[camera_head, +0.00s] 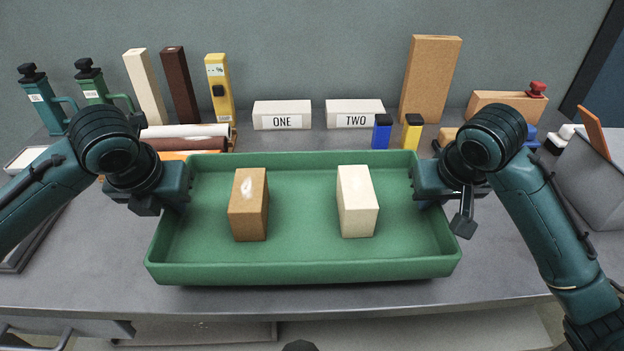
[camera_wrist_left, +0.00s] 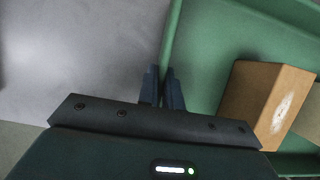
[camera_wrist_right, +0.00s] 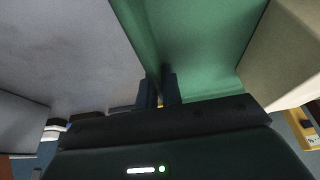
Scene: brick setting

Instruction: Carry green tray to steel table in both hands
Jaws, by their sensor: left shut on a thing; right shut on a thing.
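The green tray (camera_head: 305,268) is in the middle of the head view, over the grey steel-looking table (camera_head: 400,296). A tan brick (camera_head: 249,205) stands in its left half and a cream brick (camera_head: 357,202) in its right half. My left gripper (camera_head: 182,192) is shut on the tray's left wall; its fingers (camera_wrist_left: 163,88) straddle the rim in the left wrist view. My right gripper (camera_head: 420,188) is shut on the right wall; its fingers (camera_wrist_right: 157,88) show at the rim in the right wrist view. I cannot tell whether the tray touches the table.
A grey bin (camera_head: 592,180) stands at right. Table front is clear.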

